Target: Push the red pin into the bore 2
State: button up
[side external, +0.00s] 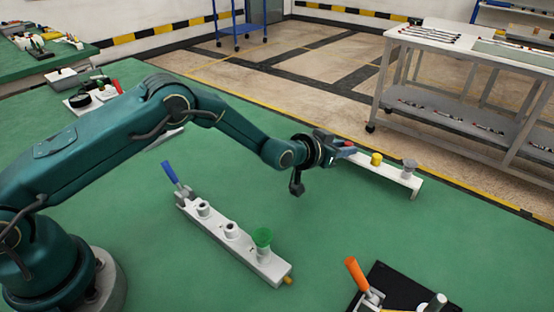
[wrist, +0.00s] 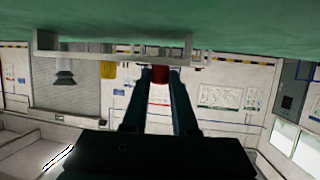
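The red pin (wrist: 160,75) is between the tips of my gripper (wrist: 160,72) in the wrist view. Whether the fingers press on it or stand just clear, I cannot tell. In the side view my gripper (side external: 346,146) is at the left end of the white rack (side external: 398,177), with a little red showing. The pin's lower part is hidden. The white bore block (side external: 254,256) lies on the green table, nearer the camera. No bore number is readable.
A yellow pin (side external: 376,159) and a grey pin (side external: 409,167) stand on the rack beside my gripper. A blue-handled lever (side external: 170,172) is at the block's left end. An orange-handled clamp (side external: 356,274) stands at the front right. The table between rack and block is clear.

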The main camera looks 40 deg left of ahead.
grip_shut()
jog(key=shift+r, duration=0.1)
jog(key=shift+r, duration=0.6)
jog(key=s+a+r, duration=0.3)
jog(key=a+r, duration=0.7)
jog(key=a, duration=0.1)
jog(key=s+d+m+g+h, duration=0.2)
jog(key=s+m+g+h, duration=0.2)
jog(key=s, duration=1)
jog(key=s+d+f+m+g+h, duration=0.1)
jog(key=s+m+g+h, duration=0.3)
jog(key=s, duration=1)
jog(key=d+m+h, duration=0.1)
jog(key=m+h, duration=0.1)
jog(key=m, duration=0.2)
jog(key=shift+d+f+h, duration=0.15)
jog(key=shift+f+h, duration=0.15)
